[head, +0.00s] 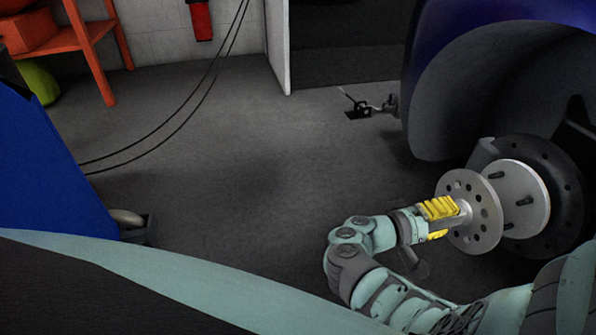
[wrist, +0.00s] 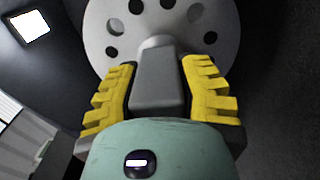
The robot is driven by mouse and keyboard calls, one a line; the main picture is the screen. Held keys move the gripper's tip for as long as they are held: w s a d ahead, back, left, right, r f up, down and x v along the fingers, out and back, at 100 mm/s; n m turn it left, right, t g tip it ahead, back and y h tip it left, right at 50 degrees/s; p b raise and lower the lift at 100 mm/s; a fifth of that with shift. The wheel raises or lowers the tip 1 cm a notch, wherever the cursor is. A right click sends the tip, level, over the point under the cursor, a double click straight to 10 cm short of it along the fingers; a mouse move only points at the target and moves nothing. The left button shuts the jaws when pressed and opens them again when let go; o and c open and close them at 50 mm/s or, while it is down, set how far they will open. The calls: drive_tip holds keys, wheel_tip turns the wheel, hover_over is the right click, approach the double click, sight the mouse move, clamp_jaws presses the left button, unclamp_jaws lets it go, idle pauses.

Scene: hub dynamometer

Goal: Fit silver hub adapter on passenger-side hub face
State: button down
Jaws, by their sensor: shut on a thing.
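The silver hub adapter (head: 470,222) is a round plate with several holes and a short central shaft. My gripper (head: 441,215) has yellow ribbed fingers and is shut on that shaft. In the wrist view the adapter plate (wrist: 205,35) fills the top, beyond my gripper (wrist: 158,88). The passenger-side hub face (head: 520,192) is a pale disc with dark studs, just right of the adapter. The adapter plate faces it, upright, and a gap with studs shows between them. I cannot tell whether the studs line up with the holes.
A dark brake disc (head: 560,190) sits behind the hub face, under the blue car body (head: 500,12). A blue cabinet (head: 45,165) stands at left, with black cables (head: 180,130) running from it. An orange rack (head: 88,55) is at the back left. The middle floor is clear.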

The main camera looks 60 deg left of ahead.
sight(469, 209)
drive_tip(key=shift+w+r, duration=0.15)
drive_tip(key=shift+w+d, duration=0.25)
drive_tip(key=shift+w, duration=0.1)
drive_tip(key=shift+x, duration=2.6)
drive_tip(key=shift+a+b, duration=0.1)
drive_tip(key=shift+b, duration=0.2)
drive_tip(key=shift+b+x, duration=0.85)
drive_tip(key=shift+x, duration=1.6)
